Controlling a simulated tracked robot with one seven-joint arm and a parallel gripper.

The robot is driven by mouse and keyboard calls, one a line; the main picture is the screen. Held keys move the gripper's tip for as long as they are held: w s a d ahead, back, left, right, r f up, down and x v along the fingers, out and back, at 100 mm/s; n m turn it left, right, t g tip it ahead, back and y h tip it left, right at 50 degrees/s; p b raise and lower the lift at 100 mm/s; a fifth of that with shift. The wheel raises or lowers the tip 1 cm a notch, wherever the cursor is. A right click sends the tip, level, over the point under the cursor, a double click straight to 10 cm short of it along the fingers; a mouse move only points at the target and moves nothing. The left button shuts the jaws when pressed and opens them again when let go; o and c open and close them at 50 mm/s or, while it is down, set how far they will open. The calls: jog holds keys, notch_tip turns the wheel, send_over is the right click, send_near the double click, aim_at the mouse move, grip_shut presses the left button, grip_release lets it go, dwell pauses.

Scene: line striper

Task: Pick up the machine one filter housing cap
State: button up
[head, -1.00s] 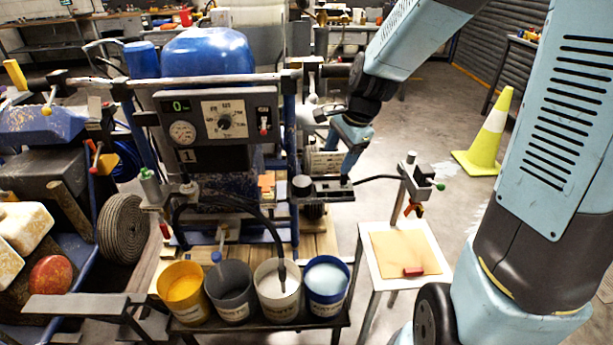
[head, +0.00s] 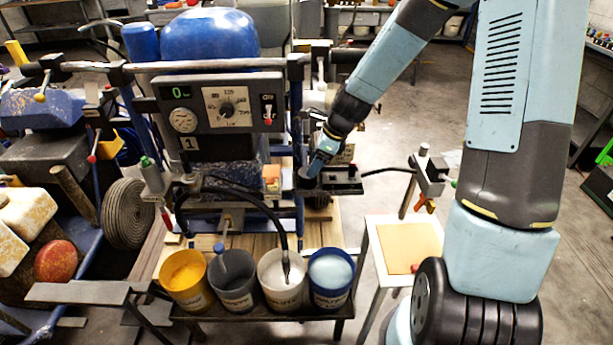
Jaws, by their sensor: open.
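Machine one is the blue striper with a grey control panel (head: 218,108) marked "1". A dark round cap (head: 305,184), which looks like the filter housing cap, sits on a dark bracket (head: 340,188) at the machine's right side. My gripper (head: 316,170) is open and right at the cap, reaching down from the upper right. The gripper partly covers the cap, and I cannot tell whether the fingers touch it or stand around it.
Several paint buckets (head: 333,295) stand on a low bench in front of the machine. A small white table with an orange mat (head: 408,248) stands to the right, partly behind my arm. A clamp post (head: 424,165) rises behind it. A black hose (head: 240,196) crosses in front of the machine.

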jog(key=shift+x, duration=2.75)
jog(key=shift+w, duration=0.15)
jog(key=shift+c, duration=0.3)
jog(key=c, duration=0.6)
jog(key=shift+r, duration=0.1)
